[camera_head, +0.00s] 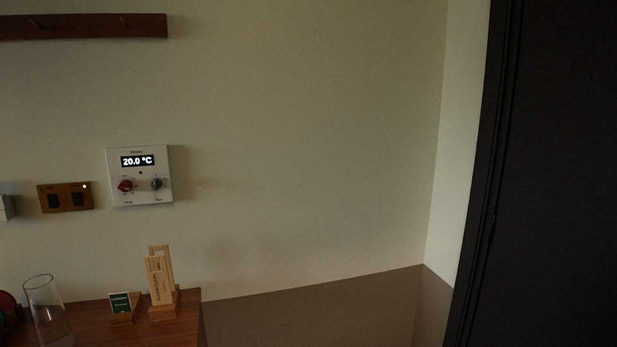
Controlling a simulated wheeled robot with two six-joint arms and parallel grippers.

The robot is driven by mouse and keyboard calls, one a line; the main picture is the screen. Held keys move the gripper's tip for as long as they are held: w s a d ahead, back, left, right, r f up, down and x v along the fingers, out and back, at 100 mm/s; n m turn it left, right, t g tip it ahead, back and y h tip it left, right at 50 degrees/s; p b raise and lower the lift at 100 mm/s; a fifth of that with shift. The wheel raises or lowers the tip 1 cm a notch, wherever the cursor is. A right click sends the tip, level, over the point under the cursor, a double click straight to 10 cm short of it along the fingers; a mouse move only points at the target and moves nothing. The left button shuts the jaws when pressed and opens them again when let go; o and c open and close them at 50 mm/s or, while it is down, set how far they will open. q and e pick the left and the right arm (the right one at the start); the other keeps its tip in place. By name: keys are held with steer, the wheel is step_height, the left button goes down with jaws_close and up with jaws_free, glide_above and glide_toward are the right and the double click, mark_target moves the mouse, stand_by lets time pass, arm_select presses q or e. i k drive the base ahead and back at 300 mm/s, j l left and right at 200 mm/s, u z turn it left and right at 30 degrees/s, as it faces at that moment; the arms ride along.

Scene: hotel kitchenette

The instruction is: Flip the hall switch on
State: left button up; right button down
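A brass-coloured switch plate (66,197) is on the wall at the left of the head view. It carries two dark rockers, a left one (54,201) and a right one (78,199). A small light glows at its upper right corner. The labels on the plate are too small to read, so I cannot tell which rocker is the hall switch or how each is set. Neither of my grippers is in view.
A white thermostat panel (140,176) reading 20.0 °C hangs right of the plate. Below, a wooden counter (188,307) bears a glass (46,310), a small green card (120,304) and a wooden holder (160,283). A dark tall panel (560,180) stands at right.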

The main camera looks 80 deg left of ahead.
mark_target(52, 198)
steer(key=u, duration=4)
